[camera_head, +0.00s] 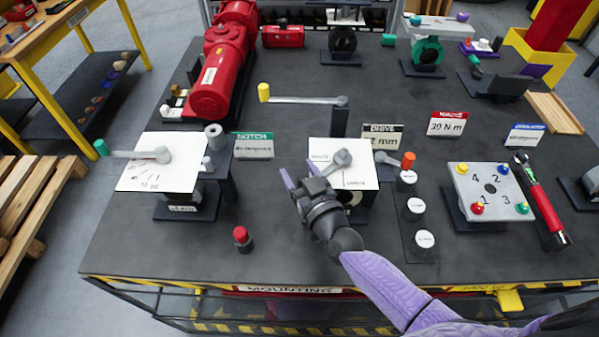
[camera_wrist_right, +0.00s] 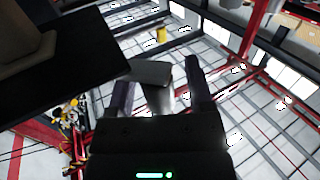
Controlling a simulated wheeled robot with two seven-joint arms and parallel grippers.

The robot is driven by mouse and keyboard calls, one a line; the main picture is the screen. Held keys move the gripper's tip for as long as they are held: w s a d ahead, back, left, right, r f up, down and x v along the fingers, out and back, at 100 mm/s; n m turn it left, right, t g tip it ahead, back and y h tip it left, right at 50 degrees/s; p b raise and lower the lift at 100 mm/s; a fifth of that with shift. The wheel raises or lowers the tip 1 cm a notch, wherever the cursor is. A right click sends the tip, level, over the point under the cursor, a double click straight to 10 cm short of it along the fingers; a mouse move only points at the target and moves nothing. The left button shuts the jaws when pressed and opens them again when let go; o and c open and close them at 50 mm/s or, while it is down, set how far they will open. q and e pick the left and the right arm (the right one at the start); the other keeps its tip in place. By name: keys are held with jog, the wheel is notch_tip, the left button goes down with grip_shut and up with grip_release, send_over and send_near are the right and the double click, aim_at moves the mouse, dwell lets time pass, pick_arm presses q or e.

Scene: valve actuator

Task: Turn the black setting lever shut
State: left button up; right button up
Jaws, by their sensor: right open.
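My right gripper (camera_head: 299,174) is open at the left edge of this plate, fingers pointing up and left. In the right wrist view a grey block-like piece (camera_wrist_right: 150,74) shows between the open fingers (camera_wrist_right: 160,88); I cannot tell whether they touch it. A dark plate (camera_wrist_right: 75,60) fills that view's upper left. My left gripper is out of view.
A lever with a green knob (camera_head: 101,147) is on the left plate; one with a yellow knob (camera_head: 264,92) stands behind. An orange-knobbed lever (camera_head: 408,160) and white-topped buttons (camera_head: 416,207) are to the right. A red-capped post (camera_head: 241,236) stands front left.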

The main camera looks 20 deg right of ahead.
grip_shut()
dwell(0.3)
dwell(1.1)
